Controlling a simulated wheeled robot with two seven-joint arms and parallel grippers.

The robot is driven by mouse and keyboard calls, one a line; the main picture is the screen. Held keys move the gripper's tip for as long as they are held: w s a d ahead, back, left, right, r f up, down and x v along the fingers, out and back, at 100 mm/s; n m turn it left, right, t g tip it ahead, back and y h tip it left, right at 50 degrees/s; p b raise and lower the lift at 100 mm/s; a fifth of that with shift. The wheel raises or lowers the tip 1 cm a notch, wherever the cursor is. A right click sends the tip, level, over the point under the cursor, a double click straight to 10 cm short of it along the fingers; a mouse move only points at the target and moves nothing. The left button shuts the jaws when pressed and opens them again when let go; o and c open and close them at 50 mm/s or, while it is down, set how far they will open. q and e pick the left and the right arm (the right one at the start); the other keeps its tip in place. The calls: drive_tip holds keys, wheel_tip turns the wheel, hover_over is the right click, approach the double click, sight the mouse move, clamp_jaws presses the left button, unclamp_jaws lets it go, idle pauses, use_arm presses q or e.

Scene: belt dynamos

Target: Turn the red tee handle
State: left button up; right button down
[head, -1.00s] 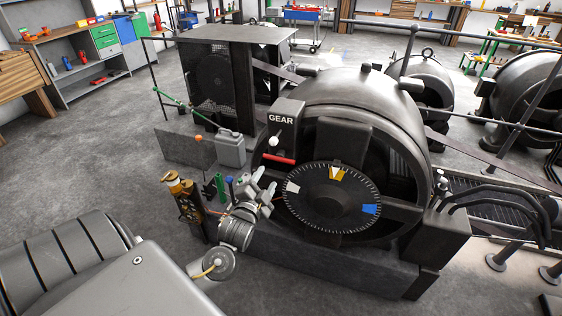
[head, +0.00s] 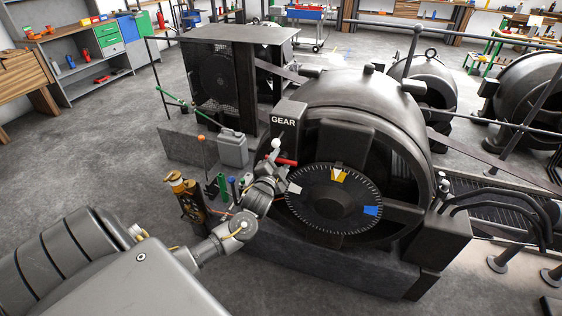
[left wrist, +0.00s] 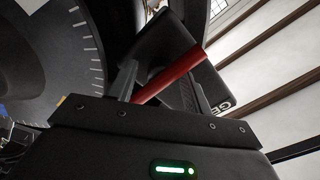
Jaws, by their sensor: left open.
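The red tee handle (head: 286,161) shows as a short red bar on the machine front below the GEAR label, partly covered by my left gripper in the head view. My left gripper (head: 276,167) is at the handle, with its fingers open. In the left wrist view the red bar (left wrist: 172,76) runs slantwise across the space between the two open fingers (left wrist: 158,82). I cannot tell whether either finger touches it. My right gripper is not in view.
A black dial (head: 333,198) with white, yellow and blue marks sits just right of my left gripper. A white ball knob (head: 276,144) is close above it. A grey can (head: 232,148), an orange-topped lever (head: 201,139) and a dark-gold bottle (head: 188,198) stand to the left.

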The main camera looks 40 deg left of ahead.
use_arm(q)
drive_tip(key=shift+c, duration=0.2)
drive_tip(key=c, duration=1)
drive_tip(key=shift+n, duration=0.3)
drive_tip(key=n+p, duration=0.1)
drive_tip(key=n, duration=0.1)
drive_tip(key=shift+r+n, duration=0.1)
drive_tip(key=shift+n, duration=0.3)
drive_tip(key=n+p, duration=0.1)
drive_tip(key=n, duration=0.3)
drive_tip(key=shift+n, duration=0.3)
drive_tip(key=n+p, duration=0.1)
drive_tip(key=n, duration=0.3)
drive_tip(key=shift+p, duration=0.3)
drive_tip(key=shift+n+p, duration=0.3)
drive_tip(key=shift+n, duration=1.5)
